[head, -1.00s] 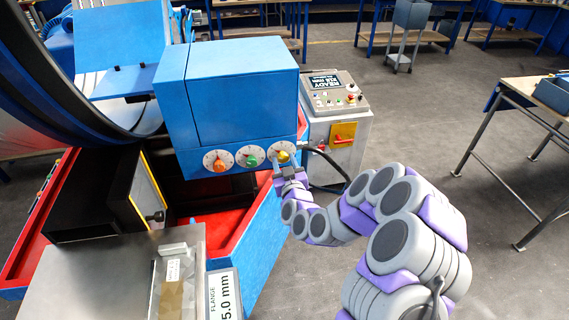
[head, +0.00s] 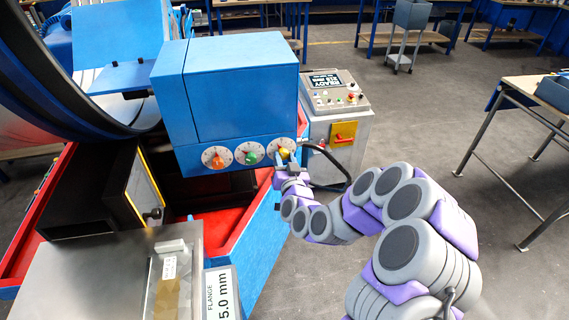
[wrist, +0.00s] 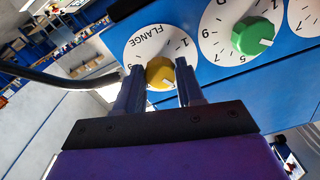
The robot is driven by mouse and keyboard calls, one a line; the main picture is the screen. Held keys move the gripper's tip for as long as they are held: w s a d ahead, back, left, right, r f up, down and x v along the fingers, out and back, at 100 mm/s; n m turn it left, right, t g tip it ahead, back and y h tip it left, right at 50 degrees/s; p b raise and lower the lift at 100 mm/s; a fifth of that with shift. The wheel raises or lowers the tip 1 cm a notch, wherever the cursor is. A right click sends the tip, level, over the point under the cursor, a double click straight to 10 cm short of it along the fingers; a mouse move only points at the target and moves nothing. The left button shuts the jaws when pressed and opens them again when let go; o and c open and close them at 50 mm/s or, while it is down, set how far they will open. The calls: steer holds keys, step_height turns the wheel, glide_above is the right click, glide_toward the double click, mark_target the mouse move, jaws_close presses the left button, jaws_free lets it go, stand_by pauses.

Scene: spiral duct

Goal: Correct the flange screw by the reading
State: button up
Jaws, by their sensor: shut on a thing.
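The flange screw is a yellow knob (wrist: 160,73) on a white dial marked FLANGE (wrist: 146,45). In the head view the yellow knob (head: 284,153) is the rightmost of three on the blue machine's lower front panel. My gripper (wrist: 160,88) has a finger on each side of the yellow knob and is shut on it. The gripper (head: 285,166) also shows in the head view at the end of my arm. A sign (head: 222,293) at the bottom reads FLANGE 5.0 mm.
A green knob (wrist: 252,36) sits on the neighbouring dial, with an orange knob (head: 217,161) further left. A grey console (head: 335,92) with a READY display stands right of the machine. A dark cable (wrist: 60,80) runs near my gripper.

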steer(key=shift+m, duration=0.3)
steer(key=o, duration=1)
steer(key=shift+o, duration=0.2)
